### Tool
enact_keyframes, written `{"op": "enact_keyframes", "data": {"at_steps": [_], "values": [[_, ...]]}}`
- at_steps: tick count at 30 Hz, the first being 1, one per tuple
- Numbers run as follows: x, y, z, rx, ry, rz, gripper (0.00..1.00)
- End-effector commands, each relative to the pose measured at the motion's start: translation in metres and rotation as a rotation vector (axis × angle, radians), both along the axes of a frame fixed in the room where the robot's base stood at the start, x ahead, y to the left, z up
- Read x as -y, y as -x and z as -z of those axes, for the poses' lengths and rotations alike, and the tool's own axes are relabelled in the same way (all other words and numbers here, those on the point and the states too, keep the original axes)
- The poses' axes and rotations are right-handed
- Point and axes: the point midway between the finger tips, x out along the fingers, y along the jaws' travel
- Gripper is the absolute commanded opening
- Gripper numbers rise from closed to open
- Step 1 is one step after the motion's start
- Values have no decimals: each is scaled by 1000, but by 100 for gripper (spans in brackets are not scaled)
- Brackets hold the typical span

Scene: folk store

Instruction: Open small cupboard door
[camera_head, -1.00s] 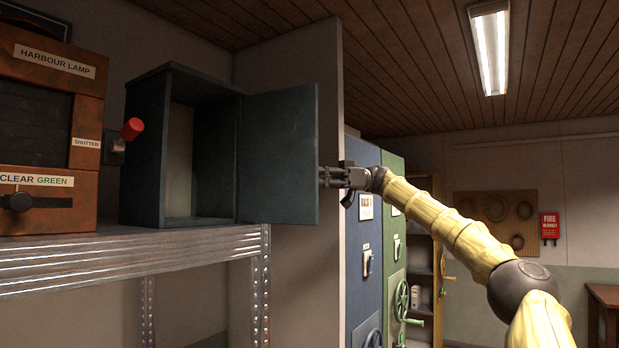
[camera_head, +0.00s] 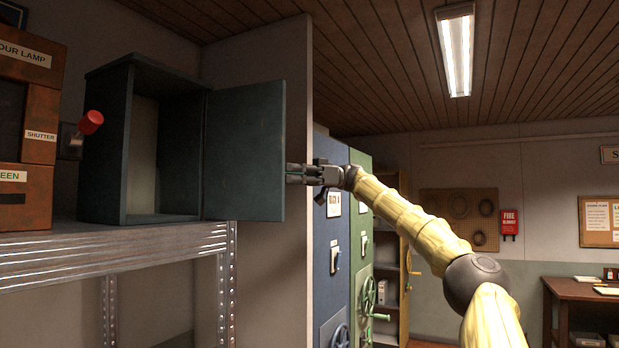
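The small dark blue-grey cupboard (camera_head: 107,150) stands on a metal shelf in the left half of the head view. Its door (camera_head: 245,152) is swung wide open to the right, and the pale inside of the cupboard shows and looks empty. My gripper (camera_head: 290,174) is at the right, outer edge of the door, at about mid-height. Its fingertips reach to or just behind that edge. I cannot tell whether they touch the door or whether the fingers are open or shut. Any handle on the door's outer face is hidden.
The metal shelf (camera_head: 110,255) also carries an orange lamp box (camera_head: 38,165) and a red-knobbed lever (camera_head: 91,122) left of the cupboard. A wall panel (camera_head: 265,270) stands behind the door. Blue (camera_head: 328,255) and green (camera_head: 361,190) cabinets stand beyond my arm.

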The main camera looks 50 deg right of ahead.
Motion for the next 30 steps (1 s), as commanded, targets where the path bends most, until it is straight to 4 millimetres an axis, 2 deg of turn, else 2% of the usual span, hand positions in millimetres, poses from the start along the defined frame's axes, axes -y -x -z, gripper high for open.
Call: {"op": "enact_keyframes", "data": {"at_steps": [7, 15, 19, 30], "values": [[37, 5, 0, -1, -1, 3, 31], [58, 10, -1, -1, 2, 1, 31], [64, 11, -2, -1, 5, 1, 31], [57, 14, -13, 10, 22, -4, 31]]}}
